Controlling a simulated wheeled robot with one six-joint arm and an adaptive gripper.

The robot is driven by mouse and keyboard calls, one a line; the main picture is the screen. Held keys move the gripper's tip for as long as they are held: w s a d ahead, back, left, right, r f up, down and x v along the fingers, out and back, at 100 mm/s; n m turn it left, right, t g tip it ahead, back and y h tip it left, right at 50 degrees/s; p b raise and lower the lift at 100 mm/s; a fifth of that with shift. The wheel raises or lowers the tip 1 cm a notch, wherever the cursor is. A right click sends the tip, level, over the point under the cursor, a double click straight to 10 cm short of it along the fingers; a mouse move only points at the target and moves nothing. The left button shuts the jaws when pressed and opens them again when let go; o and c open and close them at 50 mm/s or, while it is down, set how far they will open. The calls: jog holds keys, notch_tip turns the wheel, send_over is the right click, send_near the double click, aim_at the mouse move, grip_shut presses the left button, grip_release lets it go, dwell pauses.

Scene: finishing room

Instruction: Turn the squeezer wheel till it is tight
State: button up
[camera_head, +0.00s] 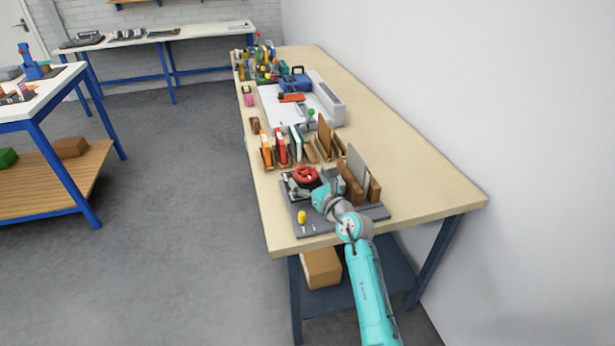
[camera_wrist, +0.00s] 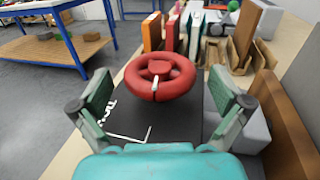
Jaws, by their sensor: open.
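The squeezer wheel (camera_head: 306,175) is a red handwheel with a rim and spokes. It sits on a dark device on the grey mat (camera_head: 345,213) at the near end of the bench. In the wrist view the wheel (camera_wrist: 160,78) is ahead of my gripper (camera_wrist: 157,95), between its two spread fingers and slightly beyond them. A small pale handle or mark shows on the near rim. My gripper is open and empty, with a finger on each side and no contact visible. Most of the squeezer body is hidden under the wheel and by my arm.
Upright brown boards (camera_head: 352,188) and a grey panel (camera_head: 357,165) stand close right of my gripper. Books in holders (camera_head: 281,147) stand behind the wheel. A yellow object (camera_head: 302,216) is at the mat's front left. The wall bounds the bench on the right.

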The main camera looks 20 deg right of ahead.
jog(key=shift+w+a, duration=0.1)
jog(key=shift+w, duration=0.25)
jog(key=c, duration=1.1)
jog(key=shift+c, duration=0.2)
jog(key=shift+m+h, duration=0.6)
jog(key=shift+h, duration=0.3)
jog(key=o, duration=1.1)
jog(key=shift+o, duration=0.2)
jog(key=shift+s, duration=0.1)
jog(key=s, duration=0.4)
jog(key=s+d, duration=0.1)
jog(key=s, duration=0.6)
jog(key=shift+s+d, duration=0.35)
jog(key=shift+s, duration=0.05)
